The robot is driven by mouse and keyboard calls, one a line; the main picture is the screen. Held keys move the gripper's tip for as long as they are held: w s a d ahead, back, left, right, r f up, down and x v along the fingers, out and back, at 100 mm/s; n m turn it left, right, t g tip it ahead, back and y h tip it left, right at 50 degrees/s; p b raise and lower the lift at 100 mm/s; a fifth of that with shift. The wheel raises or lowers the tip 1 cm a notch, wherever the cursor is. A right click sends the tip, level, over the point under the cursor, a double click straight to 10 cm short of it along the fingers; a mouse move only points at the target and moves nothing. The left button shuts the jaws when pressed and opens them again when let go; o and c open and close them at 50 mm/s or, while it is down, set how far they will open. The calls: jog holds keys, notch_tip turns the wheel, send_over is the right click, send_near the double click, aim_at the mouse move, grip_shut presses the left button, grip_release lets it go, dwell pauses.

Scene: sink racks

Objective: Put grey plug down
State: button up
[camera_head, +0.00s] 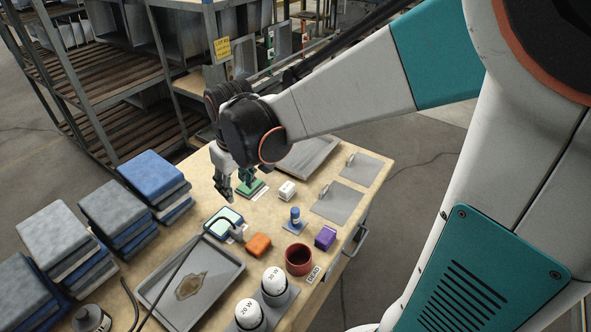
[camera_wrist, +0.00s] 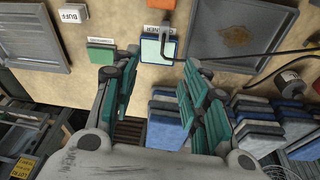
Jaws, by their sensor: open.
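A small pale grey-white block (camera_head: 287,190) rests on the table; it is the nearest match to the grey plug, but I cannot be sure. My gripper (camera_head: 236,189) is open and empty above the table, left of this block. In the wrist view, its fingers (camera_wrist: 162,58) stand wide apart with nothing between them. A green pad (camera_head: 250,188) lies under the gripper, partly hidden. It also shows left of the fingers in the wrist view (camera_wrist: 100,54).
A blue-edged pad (camera_head: 223,221) with a dark cable over it lies in front. Nearby are an orange block (camera_head: 258,245), a purple block (camera_head: 325,237), a blue knob (camera_head: 295,215) and a red cup (camera_head: 299,259). A grey tray (camera_head: 228,280) and book-like stacks (camera_head: 118,212) lie left.

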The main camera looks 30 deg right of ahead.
jog(key=s+d+r+m+t, duration=0.1)
jog(key=s+r+t, duration=0.1)
jog(key=s, duration=0.5)
jog(key=s+r+m+t, duration=0.1)
jog(key=s+r+t, duration=0.1)
jog(key=s+r, duration=0.3)
jog(key=s, duration=0.2)
jog(key=shift+s+d+m, duration=0.3)
jog(key=shift+s+d, duration=0.05)
jog(key=shift+s+r, duration=0.1)
jog(key=shift+s, duration=0.05)
jog(key=shift+c, duration=0.9)
jog(key=shift+a+t, duration=0.15)
jog(key=shift+t, duration=0.15)
